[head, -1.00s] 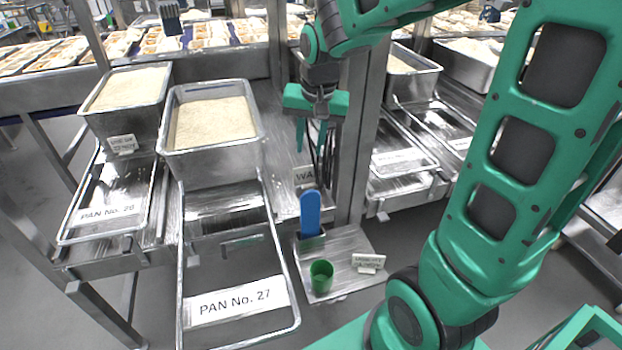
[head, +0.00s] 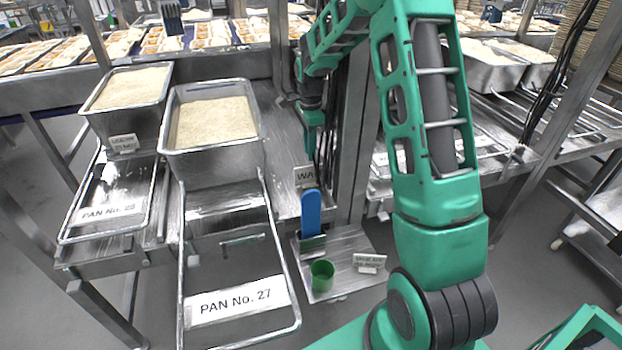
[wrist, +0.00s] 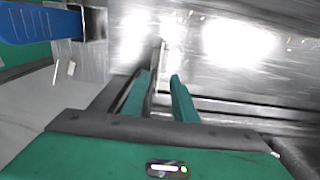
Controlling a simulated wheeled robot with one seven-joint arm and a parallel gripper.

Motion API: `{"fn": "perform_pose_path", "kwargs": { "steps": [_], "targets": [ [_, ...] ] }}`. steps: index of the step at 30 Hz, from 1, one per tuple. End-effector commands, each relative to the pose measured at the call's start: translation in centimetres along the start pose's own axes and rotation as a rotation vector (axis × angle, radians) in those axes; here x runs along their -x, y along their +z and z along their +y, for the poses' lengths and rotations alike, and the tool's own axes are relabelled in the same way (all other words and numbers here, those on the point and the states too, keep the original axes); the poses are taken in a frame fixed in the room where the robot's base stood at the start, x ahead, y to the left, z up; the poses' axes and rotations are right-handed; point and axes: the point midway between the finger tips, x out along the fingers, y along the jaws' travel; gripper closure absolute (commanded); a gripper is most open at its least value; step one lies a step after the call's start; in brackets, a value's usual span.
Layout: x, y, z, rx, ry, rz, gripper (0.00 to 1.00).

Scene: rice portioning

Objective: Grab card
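Several small white cards with print are in the head view. One reading "WA…" (head: 306,176) stands upright behind the blue-handled tool, its text partly cut off. Another card (head: 369,262) stands on the small steel shelf, and one (head: 124,143) is on the left rice pan. My gripper (head: 313,148) is just above and behind the "WA…" card, pointing down. In the wrist view its two green fingers (wrist: 160,92) are apart. A thin edge shows beyond them; I cannot tell whether it is a card.
A blue-handled tool (head: 311,212) stands on the small shelf (head: 345,244) beside a green cup (head: 321,275). A steel post (head: 352,150) rises close to the gripper's right.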

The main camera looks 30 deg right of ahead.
Motion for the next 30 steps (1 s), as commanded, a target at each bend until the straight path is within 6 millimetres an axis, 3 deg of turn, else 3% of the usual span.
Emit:
{"fn": "perform_pose_path", "kwargs": {
  "steps": [3,14,21,30],
  "targets": [
    [-1.6,0.0,0.1,0.001,0.002,0.000,0.74],
    [-3.9,-0.1,0.1,0.001,0.002,0.001,0.74],
    [-7.2,-0.1,0.2,0.003,0.003,0.000,0.74],
    [-7.6,-0.1,0.1,0.003,0.000,0.000,0.74]
  ]
}}
